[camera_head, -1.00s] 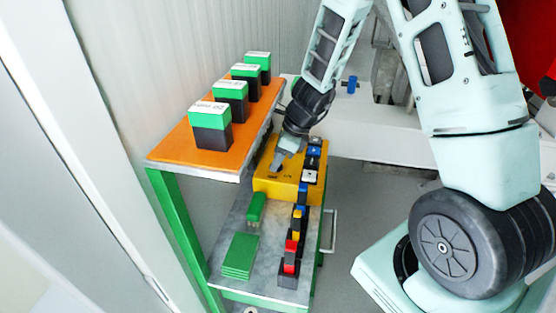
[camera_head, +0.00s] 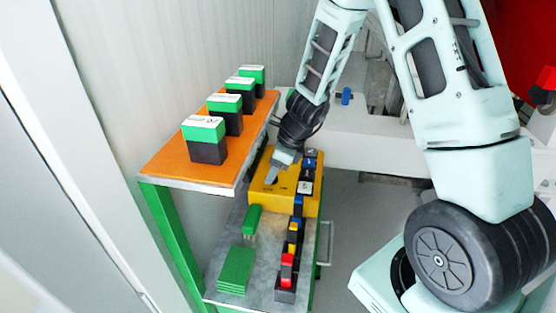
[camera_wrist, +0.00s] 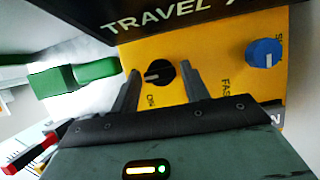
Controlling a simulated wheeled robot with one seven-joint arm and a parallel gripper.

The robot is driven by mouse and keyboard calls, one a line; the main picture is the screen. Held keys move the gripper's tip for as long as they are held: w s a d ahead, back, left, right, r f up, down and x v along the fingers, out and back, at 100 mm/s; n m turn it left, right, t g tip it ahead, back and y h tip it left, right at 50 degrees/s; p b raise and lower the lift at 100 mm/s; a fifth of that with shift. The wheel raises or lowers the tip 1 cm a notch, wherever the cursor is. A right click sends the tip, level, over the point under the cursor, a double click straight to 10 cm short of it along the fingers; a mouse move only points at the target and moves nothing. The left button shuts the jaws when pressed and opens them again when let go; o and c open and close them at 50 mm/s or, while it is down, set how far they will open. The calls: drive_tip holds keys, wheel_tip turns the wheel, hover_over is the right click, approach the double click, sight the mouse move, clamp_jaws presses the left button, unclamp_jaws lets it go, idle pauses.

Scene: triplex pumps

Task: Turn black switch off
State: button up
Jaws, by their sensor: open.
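The black switch (camera_wrist: 159,73) is a round knob with a pale pointer mark on the yellow control box (camera_wrist: 208,92), in the wrist view. Its pointer mark lies toward the left of the picture, and a label that seems to read "ON" is printed just below it. My gripper (camera_wrist: 161,74) is open, with one finger on each side of the knob. Small gaps show between knob and fingertips. In the head view my gripper (camera_head: 271,178) points down at the left part of the yellow box (camera_head: 293,203); the knob is hard to make out there.
A blue knob (camera_wrist: 265,53) sits right of the black one. A dark "TRAVEL" panel (camera_wrist: 190,18) lies above. Green-and-black blocks stand on the orange shelf (camera_head: 165,170) beside my gripper. Green and coloured parts lie on the grey lower shelf (camera_head: 262,275).

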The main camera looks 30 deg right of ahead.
drive_tip(key=p+v, duration=0.3)
drive_tip(key=v, duration=1.4)
drive_tip(key=shift+r+p, duration=0.2)
drive_tip(key=shift+p, duration=0.15)
